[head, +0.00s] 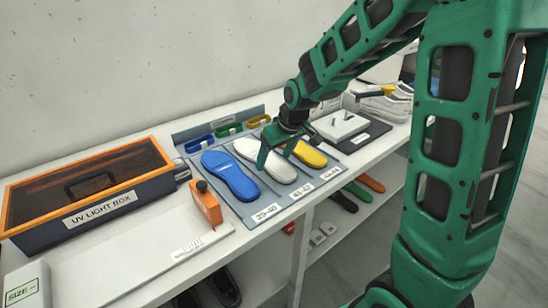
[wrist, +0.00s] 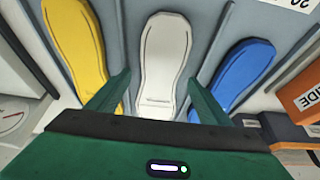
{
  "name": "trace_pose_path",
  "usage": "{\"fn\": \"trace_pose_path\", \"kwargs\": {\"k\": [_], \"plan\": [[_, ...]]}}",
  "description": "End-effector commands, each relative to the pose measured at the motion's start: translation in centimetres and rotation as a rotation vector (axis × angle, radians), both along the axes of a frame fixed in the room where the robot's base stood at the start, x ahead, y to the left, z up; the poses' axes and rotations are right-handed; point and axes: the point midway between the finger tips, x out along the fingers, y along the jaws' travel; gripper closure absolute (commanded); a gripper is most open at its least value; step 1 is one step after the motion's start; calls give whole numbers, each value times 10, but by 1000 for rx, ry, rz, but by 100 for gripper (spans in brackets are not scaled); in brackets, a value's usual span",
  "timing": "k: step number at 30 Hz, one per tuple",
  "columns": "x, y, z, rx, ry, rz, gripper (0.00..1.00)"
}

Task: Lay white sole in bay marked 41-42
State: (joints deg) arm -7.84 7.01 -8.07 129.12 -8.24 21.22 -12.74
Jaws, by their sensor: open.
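The white sole (head: 284,174) lies flat in the middle bay of the grey tray (head: 250,209), whose front label (head: 302,191) appears to read 41-42. It also shows in the middle of the wrist view (wrist: 163,50), toe away from my gripper. My gripper (head: 276,158) is open over the heel end of this sole. In the wrist view its fingers (wrist: 159,76) stand on either side of the sole, with nothing gripped. Whether they touch the sole or tray I cannot tell.
A blue sole (head: 230,174) lies in the left bay and a yellow sole (head: 309,154) in the right bay. Low dividers separate the bays. An orange-ended sizing slide (head: 206,204) and UV light box (head: 90,188) stand left. A white block (head: 341,124) sits right.

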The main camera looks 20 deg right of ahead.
Motion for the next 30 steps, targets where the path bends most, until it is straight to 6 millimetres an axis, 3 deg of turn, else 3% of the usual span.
{"fn": "trace_pose_path", "kwargs": {"k": [5, 18, 30], "plan": [[-5, -2, 17, 0, -4, 0, 27], [-31, -11, 85, 0, -3, 0, 27], [-37, -13, 98, 0, 0, 0, 27]]}}
